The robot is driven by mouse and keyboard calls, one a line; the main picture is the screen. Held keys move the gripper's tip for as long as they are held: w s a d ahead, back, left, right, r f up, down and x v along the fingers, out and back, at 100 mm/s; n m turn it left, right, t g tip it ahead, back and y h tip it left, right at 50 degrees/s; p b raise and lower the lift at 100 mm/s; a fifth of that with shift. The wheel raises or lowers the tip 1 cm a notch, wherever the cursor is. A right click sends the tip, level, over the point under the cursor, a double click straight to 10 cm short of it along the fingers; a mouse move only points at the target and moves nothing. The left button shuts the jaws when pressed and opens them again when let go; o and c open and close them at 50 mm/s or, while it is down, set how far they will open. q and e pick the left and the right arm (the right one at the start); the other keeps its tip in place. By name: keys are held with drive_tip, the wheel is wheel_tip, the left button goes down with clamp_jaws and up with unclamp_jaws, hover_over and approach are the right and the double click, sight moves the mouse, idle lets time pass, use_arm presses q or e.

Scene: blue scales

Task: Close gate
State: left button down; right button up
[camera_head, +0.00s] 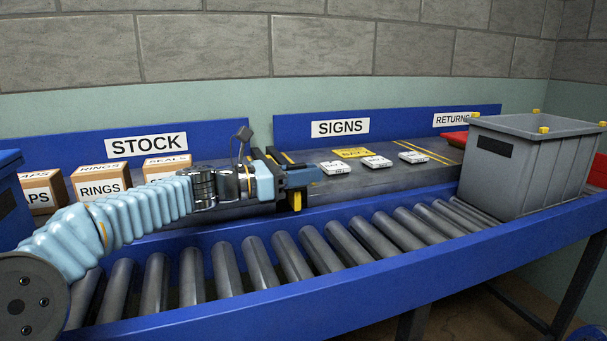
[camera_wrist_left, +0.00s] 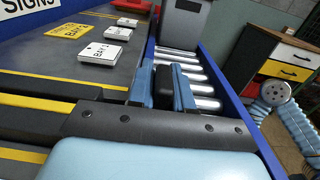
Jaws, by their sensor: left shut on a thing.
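My left gripper (camera_head: 288,184) is over the near edge of the bench, above the roller conveyor. It is shut on a dark handle-like block, which shows between its two blue fingers in the left wrist view (camera_wrist_left: 166,88). This block seems to be part of the gate; a yellow piece (camera_head: 297,220) hangs below the fingers toward the rollers. The gripper and wrist hide most of the gate, and I cannot tell how far it stands open. My right gripper is in neither view.
The roller conveyor (camera_head: 262,263) runs to a grey bin (camera_head: 525,170) at right. White sign blocks (camera_head: 376,162) and a yellow plate (camera_head: 352,153) lie on the bench. A drawer cabinet (camera_wrist_left: 285,60) stands beyond the conveyor.

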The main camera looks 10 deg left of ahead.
use_arm(q)
drive_tip(key=shift+s+d+f+b, duration=0.1)
drive_tip(key=shift+s+d+b, duration=0.65)
drive_tip(key=shift+s+d, duration=1.5)
drive_tip(key=shift+s+d+r+b, duration=0.1)
drive_tip(key=shift+s+d+b, duration=1)
drive_tip(key=shift+s, duration=1.95)
drive_tip(key=shift+s+d+f+b, duration=0.1)
drive_tip(key=shift+s+d+b, duration=0.35)
drive_tip(key=shift+s+d, duration=1.9)
drive_tip(key=shift+s+a, duration=0.25)
drive_tip(key=shift+s, duration=0.05)
drive_tip(key=c, duration=1.1)
unclamp_jaws()
drive_tip(key=shift+s, duration=0.1)
drive_tip(key=shift+a, duration=0.1)
